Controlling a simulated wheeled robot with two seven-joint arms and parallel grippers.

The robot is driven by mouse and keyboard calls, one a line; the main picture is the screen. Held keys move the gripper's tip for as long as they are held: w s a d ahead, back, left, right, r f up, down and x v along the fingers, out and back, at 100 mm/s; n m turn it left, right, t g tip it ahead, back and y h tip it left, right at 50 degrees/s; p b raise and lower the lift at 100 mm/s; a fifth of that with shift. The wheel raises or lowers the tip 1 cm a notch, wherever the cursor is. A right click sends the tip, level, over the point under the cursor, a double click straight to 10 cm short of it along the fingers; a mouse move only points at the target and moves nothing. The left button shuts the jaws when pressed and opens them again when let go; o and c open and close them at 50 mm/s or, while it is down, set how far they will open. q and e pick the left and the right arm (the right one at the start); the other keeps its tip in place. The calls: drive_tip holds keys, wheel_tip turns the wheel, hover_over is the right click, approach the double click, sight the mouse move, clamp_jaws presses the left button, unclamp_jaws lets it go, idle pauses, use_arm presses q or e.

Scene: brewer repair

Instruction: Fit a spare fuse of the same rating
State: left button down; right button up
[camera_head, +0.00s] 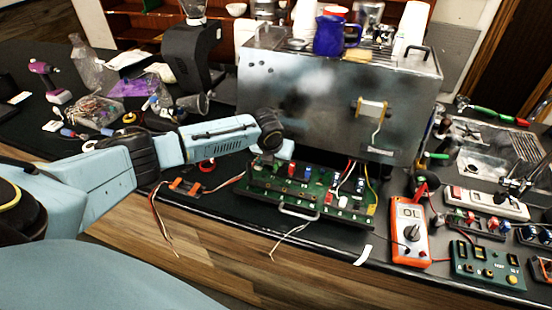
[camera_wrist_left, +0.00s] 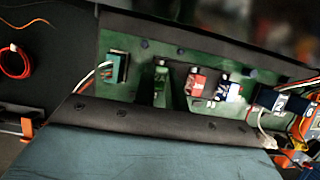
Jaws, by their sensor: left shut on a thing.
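The green circuit board (camera_head: 352,205) lies in front of the steel brewer, with a silver handle on its near edge. Small red (camera_wrist_left: 196,82) and blue-and-white (camera_wrist_left: 228,91) parts stand in a row on it. My left gripper (camera_head: 268,160) reaches down over the board's left part. In the left wrist view its dark fingers (camera_wrist_left: 161,95) appear shut on a small green part (camera_wrist_left: 160,72), left of the red one; its exact shape and seating are unclear. My right gripper is not in view.
The steel brewer (camera_head: 300,95) stands right behind the board. An orange multimeter (camera_head: 409,232) and a small green board (camera_head: 488,265) lie to the right. Loose wires (camera_head: 157,215) hang over the front edge at left. Clear bags and a grinder (camera_head: 190,55) stand at back left.

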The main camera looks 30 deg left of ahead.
use_arm(q)
drive_tip(key=c, duration=1.4)
unclamp_jaws()
drive_tip(key=shift+o, duration=0.2)
drive_tip(key=v, duration=1.3)
drive_tip(key=shift+s+r, duration=0.15)
drive_tip(key=shift+d, duration=0.15)
